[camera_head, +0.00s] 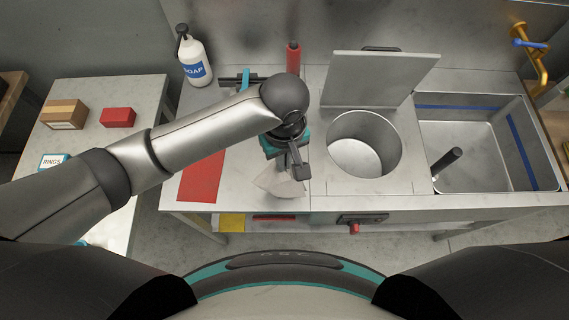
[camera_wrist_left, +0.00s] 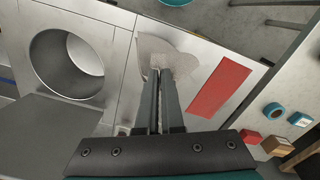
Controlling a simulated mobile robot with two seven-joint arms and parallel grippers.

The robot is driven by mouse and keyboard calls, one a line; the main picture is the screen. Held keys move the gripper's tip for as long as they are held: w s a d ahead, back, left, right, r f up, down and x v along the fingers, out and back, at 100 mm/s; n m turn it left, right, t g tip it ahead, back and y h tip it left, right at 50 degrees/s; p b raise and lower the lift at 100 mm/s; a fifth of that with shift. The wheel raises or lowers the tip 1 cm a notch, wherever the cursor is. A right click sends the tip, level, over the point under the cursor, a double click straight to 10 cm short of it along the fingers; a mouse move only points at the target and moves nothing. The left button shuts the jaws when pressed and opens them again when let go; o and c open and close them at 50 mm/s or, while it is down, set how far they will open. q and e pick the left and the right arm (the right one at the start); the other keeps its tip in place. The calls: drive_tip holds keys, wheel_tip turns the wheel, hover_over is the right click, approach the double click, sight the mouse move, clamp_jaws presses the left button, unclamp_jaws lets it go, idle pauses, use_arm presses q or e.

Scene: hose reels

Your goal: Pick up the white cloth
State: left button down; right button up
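The white cloth (camera_head: 277,184) lies crumpled at the front edge of the steel counter, left of the round basin. It also shows in the left wrist view (camera_wrist_left: 183,52), bunched at the fingertips. My left gripper (camera_head: 297,172) points down over the cloth. In the left wrist view its fingers (camera_wrist_left: 161,73) are close together, with a fold of cloth pinched at the tips. The fingers hide part of the cloth. My right gripper is in neither view.
A red mat (camera_head: 203,174) lies left of the cloth. The round basin (camera_head: 364,144) with its raised lid (camera_head: 378,78) and a deep sink (camera_head: 478,183) are to the right. A soap bottle (camera_head: 194,58) and a red bottle (camera_head: 293,58) stand behind.

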use_arm(q)
wheel_tip(320, 180, up, 9)
drive_tip(key=shift+f, duration=0.1)
idle(0.4)
